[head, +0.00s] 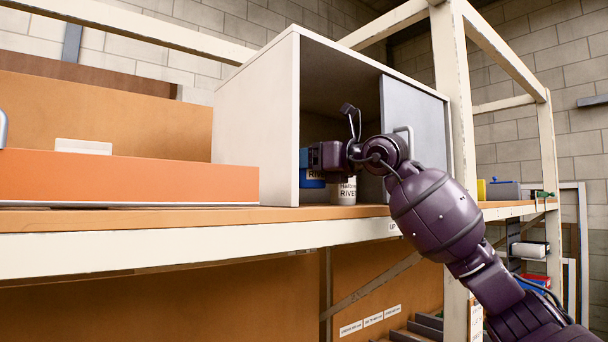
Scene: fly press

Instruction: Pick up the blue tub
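The blue tub (313,183) stands inside the open grey cabinet (256,122), near its left wall. Its lower part shows with a partly readable label, and a blue patch shows at its upper left. My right gripper (322,156) reaches into the cabinet from the right and covers much of the tub. Its fingertips are hidden, so I cannot tell whether they are apart or closed on the tub. My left gripper is not in view.
A white tub (344,193) with a rivet label stands just right of the blue tub. The cabinet's sliding door (418,122) covers its right side. An orange box (125,178) sits left on the shelf (180,217). A cream post (455,110) rises at the right.

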